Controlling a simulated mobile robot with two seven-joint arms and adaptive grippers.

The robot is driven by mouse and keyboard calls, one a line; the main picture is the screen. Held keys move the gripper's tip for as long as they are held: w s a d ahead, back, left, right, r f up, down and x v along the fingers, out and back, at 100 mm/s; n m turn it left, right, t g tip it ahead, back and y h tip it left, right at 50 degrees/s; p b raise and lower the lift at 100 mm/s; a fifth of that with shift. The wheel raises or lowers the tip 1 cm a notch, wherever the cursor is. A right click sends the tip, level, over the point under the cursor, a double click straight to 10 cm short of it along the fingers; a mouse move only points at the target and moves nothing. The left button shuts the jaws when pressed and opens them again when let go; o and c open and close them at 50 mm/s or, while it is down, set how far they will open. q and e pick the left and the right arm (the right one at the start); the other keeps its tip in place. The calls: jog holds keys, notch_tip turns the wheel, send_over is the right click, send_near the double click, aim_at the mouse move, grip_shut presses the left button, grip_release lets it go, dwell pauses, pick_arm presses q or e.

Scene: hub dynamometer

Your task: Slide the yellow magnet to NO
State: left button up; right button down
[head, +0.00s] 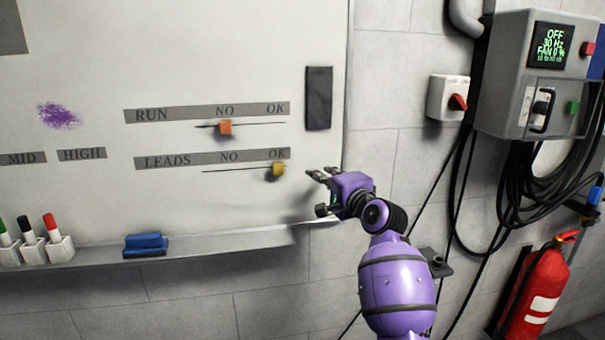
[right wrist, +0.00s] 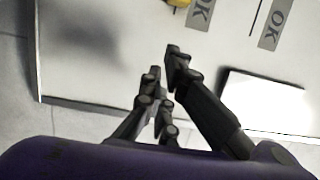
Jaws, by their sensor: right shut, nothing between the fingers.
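The yellow magnet (head: 278,169) sits at the right end of its slide line on the whiteboard, under OK in the LEADS row. Its NO label (head: 229,156) is to its left along the same strip. My right gripper (head: 316,174) is shut and empty, just right of the yellow magnet and apart from it. In the right wrist view the gripper's fingers (right wrist: 163,62) point toward the board, and part of the yellow magnet (right wrist: 179,3) shows at the top edge. My left gripper is not in view.
An orange magnet (head: 226,127) sits under NO in the RUN row above. A dark rectangular pad (head: 318,98) is on the board's right side. A ledge (head: 200,245) below holds a blue eraser (head: 146,245) and markers. A control box and fire extinguisher (head: 540,290) stand right.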

aim_at(297, 168)
jog(key=x, duration=0.3)
jog(key=shift+w+a+f, duration=0.15)
jog(key=shift+s+a+r, duration=0.15)
jog(key=shift+s+a, duration=0.05)
jog(key=shift+a, duration=0.4)
jog(key=shift+s+a+r, duration=0.2)
jog(key=shift+a, duration=0.35)
jog(key=shift+s+a+f+p, duration=0.15)
jog(key=shift+a+p, duration=0.2)
jog(key=shift+a, duration=0.2)
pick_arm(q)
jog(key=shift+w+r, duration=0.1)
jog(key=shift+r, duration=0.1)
pick_arm(e)
jog(key=shift+f, duration=0.15)
